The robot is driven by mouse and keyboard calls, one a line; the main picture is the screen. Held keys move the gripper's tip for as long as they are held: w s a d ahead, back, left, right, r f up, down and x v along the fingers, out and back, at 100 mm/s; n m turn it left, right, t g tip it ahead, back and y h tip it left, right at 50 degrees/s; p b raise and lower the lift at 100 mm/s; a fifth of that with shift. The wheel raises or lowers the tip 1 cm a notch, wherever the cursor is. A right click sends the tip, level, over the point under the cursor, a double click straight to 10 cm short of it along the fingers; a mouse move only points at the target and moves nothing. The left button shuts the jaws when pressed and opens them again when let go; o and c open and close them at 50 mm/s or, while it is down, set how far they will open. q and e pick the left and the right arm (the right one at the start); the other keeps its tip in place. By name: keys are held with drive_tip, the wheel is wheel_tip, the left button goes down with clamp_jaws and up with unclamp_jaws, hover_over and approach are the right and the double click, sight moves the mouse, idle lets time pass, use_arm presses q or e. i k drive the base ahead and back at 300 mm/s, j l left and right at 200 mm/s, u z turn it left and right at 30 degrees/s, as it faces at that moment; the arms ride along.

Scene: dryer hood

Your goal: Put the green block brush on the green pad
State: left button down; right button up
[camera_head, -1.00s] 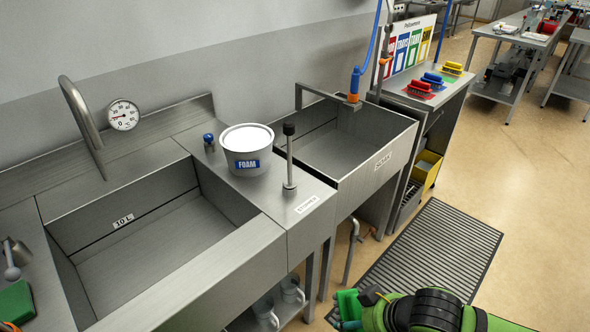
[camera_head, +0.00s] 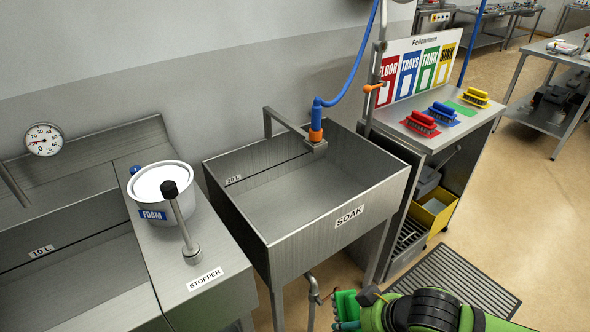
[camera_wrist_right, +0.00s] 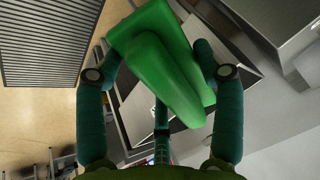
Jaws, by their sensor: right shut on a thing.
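The green block brush (camera_wrist_right: 160,65) is held between the fingers of my right gripper (camera_wrist_right: 158,78) in the right wrist view. In the head view the brush (camera_head: 347,305) shows at the bottom, at the end of my right arm, low in front of the soak sink. My right gripper (camera_head: 352,318) is partly cut off there. The green pad (camera_head: 462,108) lies bare on the steel side table at the right, between the blue brush's pad and the yellow brush's pad. My left gripper is not in view.
A red brush (camera_head: 422,122), a blue brush (camera_head: 442,109) and a yellow brush (camera_head: 476,96) stand on the side table (camera_head: 440,137). The soak sink (camera_head: 330,205) is left of it. A foam tub (camera_head: 160,195) and a stopper post (camera_head: 183,225) stand farther left. A floor grate (camera_head: 455,285) lies at lower right.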

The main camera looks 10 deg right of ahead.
sight(458, 109)
drive_tip(key=i+l+u, duration=0.15)
drive_tip(key=l, duration=0.65)
drive_tip(key=i+l+u, duration=0.1)
drive_tip(key=i+l, duration=0.15)
drive_tip(key=l, duration=0.55)
drive_tip(key=i+l+u, duration=0.15)
drive_tip(key=l, duration=0.7)
drive_tip(key=i+l+u, duration=0.15)
drive_tip(key=l, duration=0.65)
drive_tip(key=l+u, duration=0.15)
drive_tip(key=l, duration=0.7)
